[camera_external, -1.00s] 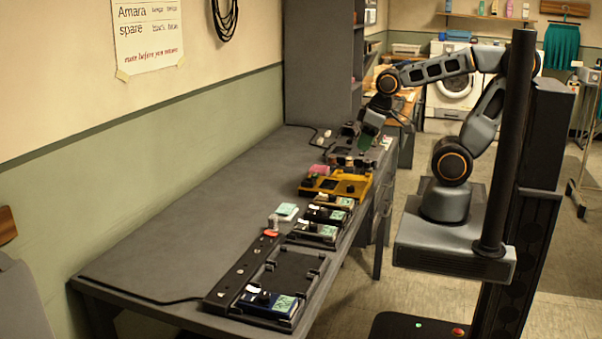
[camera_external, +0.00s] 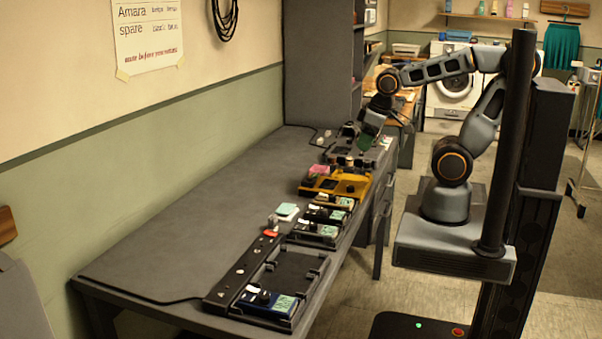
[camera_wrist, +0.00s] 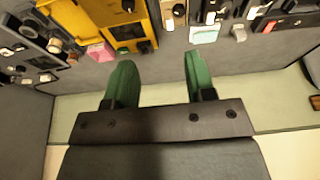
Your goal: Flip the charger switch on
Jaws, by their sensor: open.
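A long black strip (camera_external: 238,275) with small buttons or switches lies at the near left of the bench, beside a black dock tray (camera_external: 298,268) holding a blue device (camera_external: 268,303). A red-orange piece (camera_external: 271,234) sits at the strip's far end. Which part is the charger switch I cannot tell. My gripper (camera_external: 366,133) is over the far end of the bench, well away from the strip. In the wrist view my gripper (camera_wrist: 158,70) has its two green fingers wide apart, with nothing between them.
A yellow unit (camera_external: 338,184) with a pink block (camera_external: 319,169) is nearer than my gripper, and dark devices (camera_external: 325,218) lie beyond the dock tray. A pale card (camera_external: 287,210) lies beside them. The bench's left side (camera_external: 185,245) is mostly clear. A grey cabinet (camera_external: 318,70) stands behind.

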